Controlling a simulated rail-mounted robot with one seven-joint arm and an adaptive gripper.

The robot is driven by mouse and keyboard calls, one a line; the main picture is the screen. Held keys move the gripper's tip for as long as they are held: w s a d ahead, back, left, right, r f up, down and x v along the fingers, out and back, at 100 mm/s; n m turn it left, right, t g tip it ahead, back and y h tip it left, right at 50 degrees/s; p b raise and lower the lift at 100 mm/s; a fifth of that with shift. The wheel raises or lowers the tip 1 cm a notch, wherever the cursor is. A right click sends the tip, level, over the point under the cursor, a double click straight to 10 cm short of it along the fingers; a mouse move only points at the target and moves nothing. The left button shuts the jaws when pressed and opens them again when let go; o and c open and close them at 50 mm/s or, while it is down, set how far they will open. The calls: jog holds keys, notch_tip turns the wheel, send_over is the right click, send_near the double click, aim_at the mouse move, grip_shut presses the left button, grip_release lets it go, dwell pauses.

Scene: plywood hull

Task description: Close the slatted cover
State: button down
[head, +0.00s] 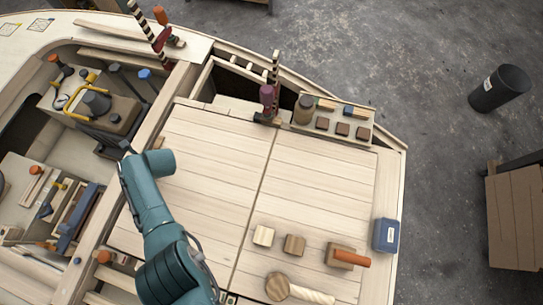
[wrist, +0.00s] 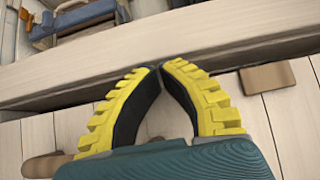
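The slatted cover appears to be the pale planked panel (head: 215,150) in the middle of the head view. It lies flat, with a seam between it and a second planked panel (head: 335,190) at its right. A dark opening (head: 240,88) shows beyond its far edge. A small brown block (head: 157,142) sits at its far left corner; a similar brown block (wrist: 267,75) lies on planks right of my gripper in the wrist view. My gripper (wrist: 160,68) has its yellow-and-black fingertips together, with nothing visible between them, close to a wooden beam (wrist: 200,45). In the head view my arm hides most of it.
A wooden mallet (head: 278,287), small blocks (head: 294,244) and a blue box (head: 386,235) rest on the right panel and deck. Tools (head: 97,100) fill the bays left of the beam.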

notch_tip(320, 180, up, 14)
jog(key=p, duration=0.9)
jog(key=shift+p, duration=0.35)
